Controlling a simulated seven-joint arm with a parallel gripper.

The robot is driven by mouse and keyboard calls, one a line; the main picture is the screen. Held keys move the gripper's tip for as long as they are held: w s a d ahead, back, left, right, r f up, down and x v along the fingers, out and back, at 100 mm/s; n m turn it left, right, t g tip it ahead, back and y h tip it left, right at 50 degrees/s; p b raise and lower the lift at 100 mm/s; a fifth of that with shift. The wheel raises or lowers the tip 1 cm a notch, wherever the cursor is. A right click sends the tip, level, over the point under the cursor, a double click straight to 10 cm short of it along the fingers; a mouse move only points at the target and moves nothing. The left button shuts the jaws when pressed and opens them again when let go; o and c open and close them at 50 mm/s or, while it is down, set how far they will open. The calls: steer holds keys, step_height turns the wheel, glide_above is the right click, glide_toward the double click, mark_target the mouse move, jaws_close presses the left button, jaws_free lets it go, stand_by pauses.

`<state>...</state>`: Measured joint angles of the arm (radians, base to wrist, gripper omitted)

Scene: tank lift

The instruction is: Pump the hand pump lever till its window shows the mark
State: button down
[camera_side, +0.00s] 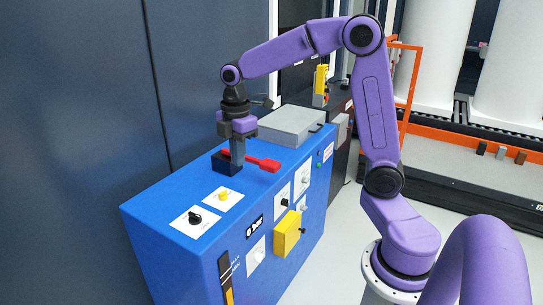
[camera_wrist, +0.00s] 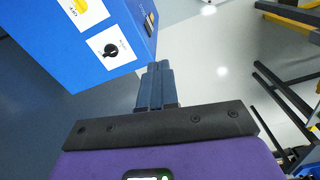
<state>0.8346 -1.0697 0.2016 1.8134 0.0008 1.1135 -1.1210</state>
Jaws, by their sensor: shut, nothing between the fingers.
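The red lever (camera_side: 263,163) lies nearly flat on top of the blue cabinet, with its wide end to the right. Its other end runs toward a black block (camera_side: 222,166), the likely pump body. My gripper (camera_side: 238,164) points down, fingers together and empty, and hides the stretch between block and lever. I cannot tell whether the fingertips touch either. A tall dark strip (camera_side: 226,277) with a yellow lower part, likely the window, is on the cabinet's front. In the wrist view my gripper's fingers (camera_wrist: 158,66) are together; the lever is not visible there.
The blue cabinet (camera_side: 165,260) carries a black knob (camera_side: 195,218) and a yellow knob (camera_side: 223,195) on white plates. A grey box (camera_side: 291,126) stands behind the lever. A yellow box (camera_side: 287,233) juts from the front. Open floor (camera_side: 335,250) lies to the right.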

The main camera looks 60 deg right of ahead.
steer(key=w+d+n, duration=0.1)
steer(key=w+d, duration=0.6)
steer(key=d, duration=0.5)
steer(key=n, duration=0.1)
glide_above(272, 162)
steer(key=f, duration=0.2)
steer(key=shift+a+r, duration=0.1)
steer(key=shift+a, duration=0.05)
step_height(272, 162, down, 14)
steer(key=shift+f, duration=0.1)
